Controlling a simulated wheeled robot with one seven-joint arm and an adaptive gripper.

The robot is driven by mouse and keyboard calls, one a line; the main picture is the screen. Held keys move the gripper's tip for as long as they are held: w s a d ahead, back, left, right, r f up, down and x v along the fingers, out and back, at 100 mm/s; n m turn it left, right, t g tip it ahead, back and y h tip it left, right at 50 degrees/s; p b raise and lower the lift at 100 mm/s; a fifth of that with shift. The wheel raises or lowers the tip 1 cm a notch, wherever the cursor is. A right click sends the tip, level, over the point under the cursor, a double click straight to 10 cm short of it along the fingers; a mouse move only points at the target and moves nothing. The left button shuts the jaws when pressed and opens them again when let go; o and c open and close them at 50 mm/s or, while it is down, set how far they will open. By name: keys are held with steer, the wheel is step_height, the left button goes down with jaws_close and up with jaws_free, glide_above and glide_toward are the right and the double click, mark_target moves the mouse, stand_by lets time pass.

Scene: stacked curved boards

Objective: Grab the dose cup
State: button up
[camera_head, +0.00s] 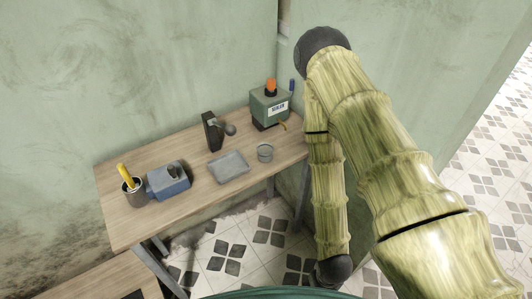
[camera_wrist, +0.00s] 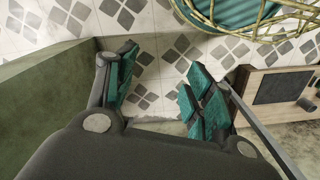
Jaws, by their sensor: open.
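A small grey cup (camera_head: 265,152), which looks like the dose cup, stands upright near the front right of the wooden table (camera_head: 135,225) in the head view. It is not seen in the wrist view. My gripper (camera_wrist: 162,92) is open and empty in the wrist view, its teal-padded fingers apart above the tiled floor. In the head view my arm hangs down to the right of the table, and the gripper itself cannot be made out there. The gripper is away from the cup.
A grey tray (camera_head: 228,167) lies left of the cup. A green box-shaped machine (camera_head: 270,108) with an orange top stands behind it. A dark upright device (camera_head: 211,132), a blue box (camera_head: 168,181) and a holder (camera_head: 133,192) with a yellow item stand further left. Walls bound the table's back.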

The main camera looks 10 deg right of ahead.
steer(key=o, duration=0.3)
steer(key=shift+w, duration=0.15)
steer(key=shift+o, duration=0.9)
steer(key=w+r+t, duration=0.1)
steer(key=w, duration=0.9)
steer(key=shift+w+d+r+h, duration=0.3)
steer(key=shift+w+r+h, duration=0.05)
steer(key=shift+r+h, duration=0.05)
steer(key=t+b, duration=0.1)
steer(key=t, duration=0.2)
glide_toward(265, 150)
steer(key=shift+s+d+f+y+p, duration=0.15)
steer(key=shift+s+d+f+p, duration=0.15)
steer(key=shift+f, duration=0.3)
steer(key=shift+s+d+f+y+p, duration=0.15)
steer(key=shift+s+f, duration=0.3)
steer(key=shift+f, duration=0.15)
steer(key=shift+w+a+f+p, duration=0.2)
steer(key=shift+w+f+p, duration=0.25)
steer(key=shift+f, duration=0.1)
steer(key=shift+w+a+f+p, duration=0.15)
steer(key=shift+w+f+p, duration=0.3)
steer(key=shift+f, duration=0.15)
steer(key=shift+w+f+t, duration=0.15)
steer(key=shift+w+f, duration=0.05)
steer(key=shift+f, duration=0.35)
steer(key=shift+w+f+t, duration=0.15)
steer(key=shift+w+f, duration=0.05)
steer(key=shift+f, duration=0.4)
